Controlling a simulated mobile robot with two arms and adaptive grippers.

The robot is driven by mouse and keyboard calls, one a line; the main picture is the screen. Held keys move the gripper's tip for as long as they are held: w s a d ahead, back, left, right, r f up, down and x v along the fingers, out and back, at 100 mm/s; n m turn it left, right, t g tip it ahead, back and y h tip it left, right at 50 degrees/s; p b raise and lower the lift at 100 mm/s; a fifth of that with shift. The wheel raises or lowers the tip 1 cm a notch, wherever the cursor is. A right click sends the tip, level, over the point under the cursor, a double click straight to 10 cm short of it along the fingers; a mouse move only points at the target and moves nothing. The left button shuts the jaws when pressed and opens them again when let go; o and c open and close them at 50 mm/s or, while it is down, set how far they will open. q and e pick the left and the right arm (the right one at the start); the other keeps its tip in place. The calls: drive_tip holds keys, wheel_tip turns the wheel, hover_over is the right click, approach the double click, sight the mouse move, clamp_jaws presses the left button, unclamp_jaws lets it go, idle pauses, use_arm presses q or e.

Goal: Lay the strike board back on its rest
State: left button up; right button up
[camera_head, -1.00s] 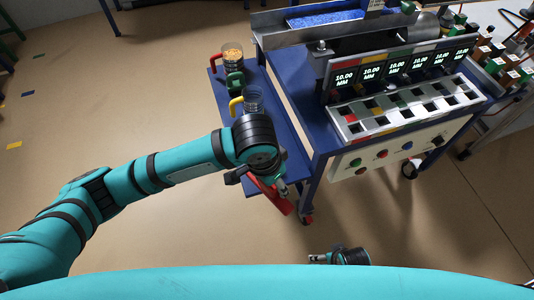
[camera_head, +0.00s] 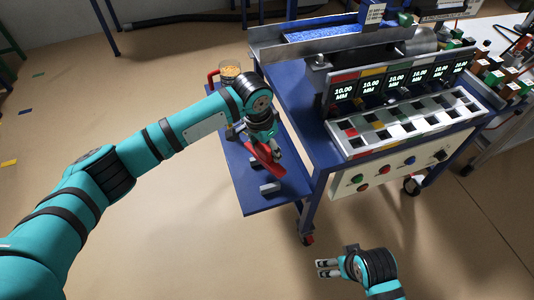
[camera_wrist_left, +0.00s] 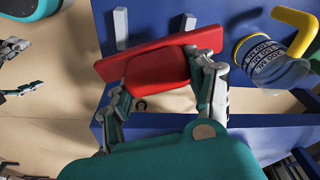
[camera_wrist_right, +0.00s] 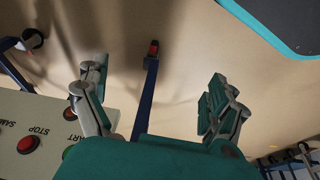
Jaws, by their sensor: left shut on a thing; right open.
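The red strike board (camera_head: 263,160) is held in my left gripper (camera_head: 275,146), above the blue side shelf in the head view. In the left wrist view, the gripper (camera_wrist_left: 160,80) is shut on the red board (camera_wrist_left: 140,58), its fingers either side of the lower part. Two grey posts, apparently the rest, stand at the shelf: one left (camera_wrist_left: 121,28), one right (camera_wrist_left: 187,22), just beyond the board's far edge. One grey post (camera_head: 270,187) shows in the head view. Whether the board touches them is unclear. My right gripper (camera_head: 324,267) is open and empty over floor.
A clear jar with a yellow handle (camera_wrist_left: 272,58) stands right of the board in the left wrist view. The machine's control panel (camera_head: 385,172) is to the right.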

use_arm(q)
wheel_tip(320, 180, down, 2)
drive_tip(key=shift+f, duration=0.2)
use_arm(e)
drive_tip(key=shift+w+v, duration=0.2)
drive_tip(key=shift+v, duration=1)
use_arm(q)
drive_tip(key=shift+f, duration=0.1)
use_arm(e)
drive_tip(key=shift+f, duration=0.1)
use_arm(q)
drive_tip(key=shift+f, duration=0.25)
drive_tip(key=o, duration=1.4)
use_arm(e)
drive_tip(key=shift+f, duration=0.5)
use_arm(q)
drive_tip(key=shift+r, duration=0.1)
